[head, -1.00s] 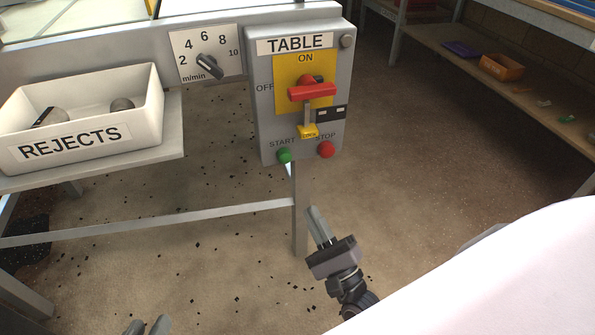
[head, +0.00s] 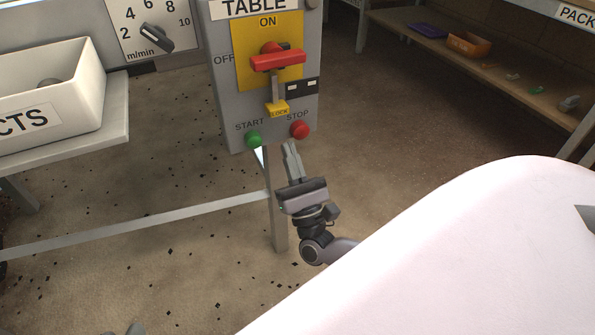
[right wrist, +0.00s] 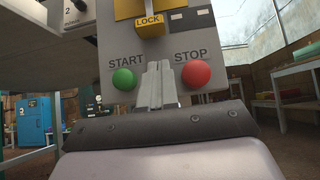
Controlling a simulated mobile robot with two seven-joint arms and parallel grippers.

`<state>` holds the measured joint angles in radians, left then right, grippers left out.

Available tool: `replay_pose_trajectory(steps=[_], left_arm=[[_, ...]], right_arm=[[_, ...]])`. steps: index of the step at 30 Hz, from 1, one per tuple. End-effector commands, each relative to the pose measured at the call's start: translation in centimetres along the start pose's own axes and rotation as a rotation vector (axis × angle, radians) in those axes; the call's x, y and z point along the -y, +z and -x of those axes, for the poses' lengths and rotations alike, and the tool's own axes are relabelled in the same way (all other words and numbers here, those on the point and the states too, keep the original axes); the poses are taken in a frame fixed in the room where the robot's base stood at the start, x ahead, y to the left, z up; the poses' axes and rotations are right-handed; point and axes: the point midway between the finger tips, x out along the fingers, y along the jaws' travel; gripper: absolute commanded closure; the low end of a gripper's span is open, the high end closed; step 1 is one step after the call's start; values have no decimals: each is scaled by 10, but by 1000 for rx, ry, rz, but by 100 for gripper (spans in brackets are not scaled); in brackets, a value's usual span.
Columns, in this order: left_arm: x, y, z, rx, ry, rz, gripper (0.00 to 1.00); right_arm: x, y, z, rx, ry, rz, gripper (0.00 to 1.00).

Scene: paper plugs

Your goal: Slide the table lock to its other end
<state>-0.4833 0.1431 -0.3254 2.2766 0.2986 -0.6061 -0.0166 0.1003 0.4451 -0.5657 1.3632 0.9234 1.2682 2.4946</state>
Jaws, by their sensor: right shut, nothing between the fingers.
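The table lock is a yellow tab marked LOCK (head: 278,110) under the red switch handle (head: 278,61) on the grey TABLE box (head: 225,105). A narrow grey bar runs from the tab up toward the handle. The lock also shows at the top of the right wrist view (right wrist: 149,26). My right gripper (head: 291,147) is shut and empty, fingers pointing up, below the lock. In the right wrist view its fingertips (right wrist: 158,66) appear between the START and STOP buttons. Contact with the box cannot be told. Only grey tips of my left gripper (head: 126,330) show at the bottom edge.
The green START button (head: 253,139) and red STOP button (head: 299,130) sit below the lock. A black plate with two pale marks (head: 303,88) is right of it. The white rejects bin (head: 95,95) stands left. Open floor lies right of the box.

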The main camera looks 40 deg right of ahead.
Motion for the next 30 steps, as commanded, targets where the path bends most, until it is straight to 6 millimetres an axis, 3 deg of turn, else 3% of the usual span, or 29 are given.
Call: replay_pose_trajectory(steps=[3,9,25,30], left_arm=[[1,-2,2,2,-8,-8,57],[5,-4,5,10,-35,-32,57],[7,1,8,20,-46,-37,57],[8,-8,12,21,-66,-65,57]], right_arm=[[0,6,-24,3,0,-2,100],[0,23,-39,0,1,0,100],[0,29,-45,0,0,2,100],[0,43,-59,1,0,-1,100]])
